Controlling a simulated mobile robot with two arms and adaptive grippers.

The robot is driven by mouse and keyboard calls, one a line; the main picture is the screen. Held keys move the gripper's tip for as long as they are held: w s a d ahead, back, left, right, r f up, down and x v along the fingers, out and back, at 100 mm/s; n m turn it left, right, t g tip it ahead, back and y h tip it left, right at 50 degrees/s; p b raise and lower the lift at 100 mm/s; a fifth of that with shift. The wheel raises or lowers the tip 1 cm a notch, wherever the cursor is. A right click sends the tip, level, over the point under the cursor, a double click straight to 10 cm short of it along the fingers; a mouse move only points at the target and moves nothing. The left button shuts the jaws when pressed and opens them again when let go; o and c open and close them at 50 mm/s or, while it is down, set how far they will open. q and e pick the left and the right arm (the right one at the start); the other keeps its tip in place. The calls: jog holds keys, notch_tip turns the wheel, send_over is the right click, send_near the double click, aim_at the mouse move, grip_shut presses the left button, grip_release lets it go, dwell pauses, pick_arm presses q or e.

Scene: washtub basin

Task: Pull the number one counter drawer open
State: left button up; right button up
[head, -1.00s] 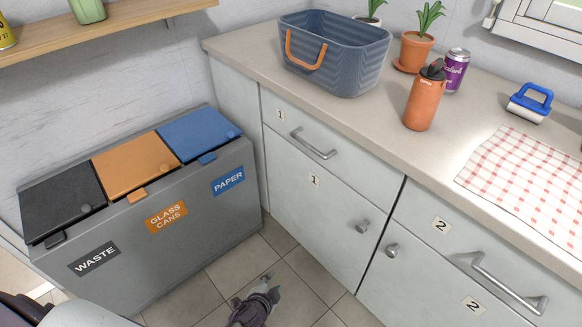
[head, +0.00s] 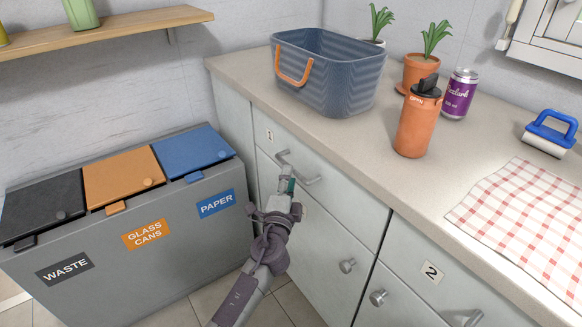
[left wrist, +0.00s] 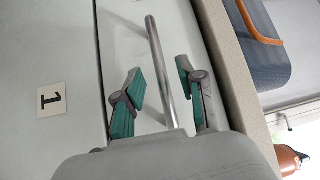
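In the left wrist view, the handle (left wrist: 158,65) runs between the two green-padded fingers of my left gripper (left wrist: 160,82). The fingers are apart, with gaps on both sides of the bar. My right gripper is not in view.
Waste bins (head: 150,262) stand to the left. On the counter (head: 440,165) are a blue basket (head: 340,88), an orange bottle (head: 415,130), a purple can (head: 459,95) and a checked cloth (head: 525,225).

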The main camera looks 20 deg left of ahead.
pick_arm(q)
jog(key=shift+w+a+r, duration=0.15)
jog(key=shift+w, duration=0.9)
jog(key=shift+w+a+r, duration=0.1)
jog(key=shift+w+a, duration=0.05)
jog(key=shift+w, duration=0.9)
jog(key=shift+c, duration=0.2)
grip_shut()
